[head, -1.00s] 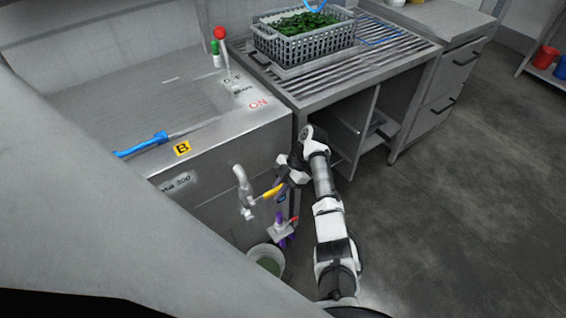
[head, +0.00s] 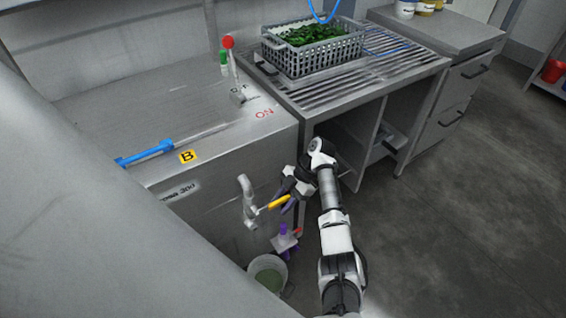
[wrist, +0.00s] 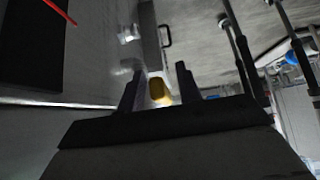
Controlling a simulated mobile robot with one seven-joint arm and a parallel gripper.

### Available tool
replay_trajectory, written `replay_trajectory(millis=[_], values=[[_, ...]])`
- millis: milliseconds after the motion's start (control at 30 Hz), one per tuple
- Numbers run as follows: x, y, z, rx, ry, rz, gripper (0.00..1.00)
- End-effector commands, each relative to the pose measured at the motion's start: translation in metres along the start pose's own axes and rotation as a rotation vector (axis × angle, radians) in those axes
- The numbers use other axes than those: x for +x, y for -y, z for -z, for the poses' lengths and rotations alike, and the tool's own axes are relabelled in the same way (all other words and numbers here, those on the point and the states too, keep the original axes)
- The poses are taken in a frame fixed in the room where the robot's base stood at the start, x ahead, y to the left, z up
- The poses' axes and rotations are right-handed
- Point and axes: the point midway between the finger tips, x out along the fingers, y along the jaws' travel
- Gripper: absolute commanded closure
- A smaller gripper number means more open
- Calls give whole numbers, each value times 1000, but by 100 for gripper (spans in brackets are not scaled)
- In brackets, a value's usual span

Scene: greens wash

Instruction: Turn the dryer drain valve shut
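The drain valve is a silver tap (head: 248,200) on the front of the steel dryer (head: 215,203), with a yellow lever handle (head: 279,202) pointing right. In the wrist view the yellow handle (wrist: 159,91) shows between the two dark fingertips (wrist: 159,84). The fingers stand apart on either side of it, and I cannot tell whether either one touches it. A bucket (head: 268,268) with greenish contents stands on the floor below the tap.
A slatted table (head: 390,75) with a grey crate (head: 296,62) of greens stands right of the dryer. A red-knobbed lever (head: 228,42) rises from the dryer top. Open floor lies right.

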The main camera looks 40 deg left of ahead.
Motion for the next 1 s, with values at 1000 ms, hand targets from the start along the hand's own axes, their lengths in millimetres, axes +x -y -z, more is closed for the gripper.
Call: replay_trajectory(millis=[1000], values=[[-137, 0, 0, 1, 1, 0, 65]])
